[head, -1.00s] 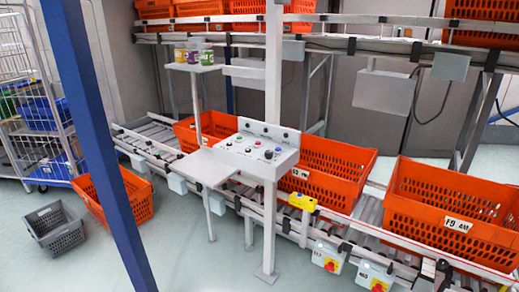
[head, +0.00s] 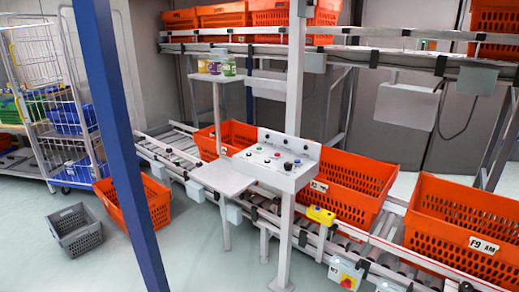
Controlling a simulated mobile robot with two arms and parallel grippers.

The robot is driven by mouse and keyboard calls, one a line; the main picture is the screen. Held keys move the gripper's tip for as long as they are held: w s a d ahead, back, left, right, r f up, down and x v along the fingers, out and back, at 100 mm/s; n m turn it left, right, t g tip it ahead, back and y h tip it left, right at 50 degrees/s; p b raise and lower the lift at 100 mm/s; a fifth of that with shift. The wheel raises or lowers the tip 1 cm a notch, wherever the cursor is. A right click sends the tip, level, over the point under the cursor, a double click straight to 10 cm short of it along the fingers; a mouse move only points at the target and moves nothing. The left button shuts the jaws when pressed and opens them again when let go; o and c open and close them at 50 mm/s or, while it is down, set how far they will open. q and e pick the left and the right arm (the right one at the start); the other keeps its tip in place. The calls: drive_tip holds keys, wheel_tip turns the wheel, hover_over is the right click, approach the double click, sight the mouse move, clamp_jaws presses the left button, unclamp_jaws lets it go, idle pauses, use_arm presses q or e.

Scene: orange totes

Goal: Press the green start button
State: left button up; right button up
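A pale grey control panel (head: 275,160) is fixed to a white post in the middle of the head view. It carries several small knobs and buttons. A blue one (head: 297,162) is near its right end, and others look black or red. Neither of my grippers is in view, and nothing touches the panel.
A blue post (head: 118,140) stands in front at left. A grey shelf (head: 224,178) juts out beside the panel. Orange totes (head: 345,190) sit on the roller conveyor behind. A grey basket (head: 75,229) is on the floor at left, with open floor in front.

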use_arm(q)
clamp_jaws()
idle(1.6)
